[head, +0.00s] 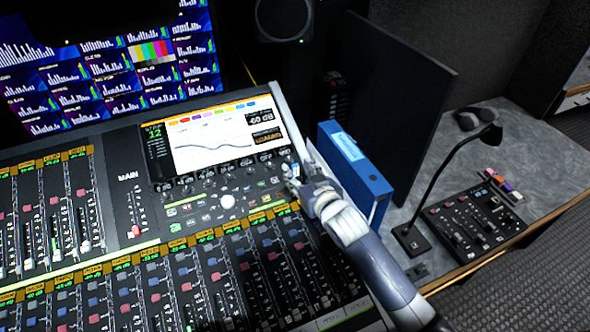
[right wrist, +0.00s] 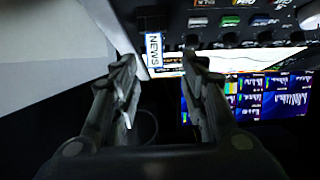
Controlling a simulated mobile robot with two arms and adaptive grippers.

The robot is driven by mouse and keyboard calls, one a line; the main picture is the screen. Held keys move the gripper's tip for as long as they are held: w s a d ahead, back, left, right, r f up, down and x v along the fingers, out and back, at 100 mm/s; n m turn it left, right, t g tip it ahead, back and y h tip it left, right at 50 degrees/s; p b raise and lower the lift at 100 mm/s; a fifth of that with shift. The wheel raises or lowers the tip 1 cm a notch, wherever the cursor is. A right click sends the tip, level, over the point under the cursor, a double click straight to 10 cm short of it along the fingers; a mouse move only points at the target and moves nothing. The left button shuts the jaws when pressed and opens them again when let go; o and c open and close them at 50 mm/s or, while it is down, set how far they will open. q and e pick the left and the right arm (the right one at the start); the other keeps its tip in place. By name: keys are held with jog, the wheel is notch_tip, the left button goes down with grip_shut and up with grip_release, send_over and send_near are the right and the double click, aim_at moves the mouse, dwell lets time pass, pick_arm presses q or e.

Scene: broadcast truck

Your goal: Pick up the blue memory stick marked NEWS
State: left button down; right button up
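The memory stick marked NEWS (right wrist: 154,48) shows in the right wrist view, with a white label and some blue at its edge. It lies just beyond the fingertips of my right gripper (right wrist: 160,62), nearer the left finger. The fingers are apart with nothing gripped between them. In the head view my right gripper (head: 291,178) is at the upper right edge of the mixing console, beside the screen. My left gripper is not in view.
A blue binder (head: 357,174) stands upright close beside my right wrist, with a dark panel (head: 398,105) behind it. The console (head: 130,235) has many raised faders and knobs. A lamp (head: 452,170), a small control box (head: 473,222) and headphones (head: 474,118) are on the right desk.

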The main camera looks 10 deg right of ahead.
aim_at(296, 167)
jog(key=x, duration=0.2)
jog(key=p+x, duration=0.1)
jog(key=shift+w+d+f, duration=0.1)
jog(key=shift+w+d, duration=0.05)
jog(key=shift+w, duration=0.25)
jog(key=shift+w+f, duration=0.15)
jog(key=shift+w, duration=0.2)
jog(key=shift+c, duration=1.1)
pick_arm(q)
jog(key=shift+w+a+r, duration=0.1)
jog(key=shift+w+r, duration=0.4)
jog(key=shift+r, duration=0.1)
pick_arm(e)
jog(key=c, duration=0.6)
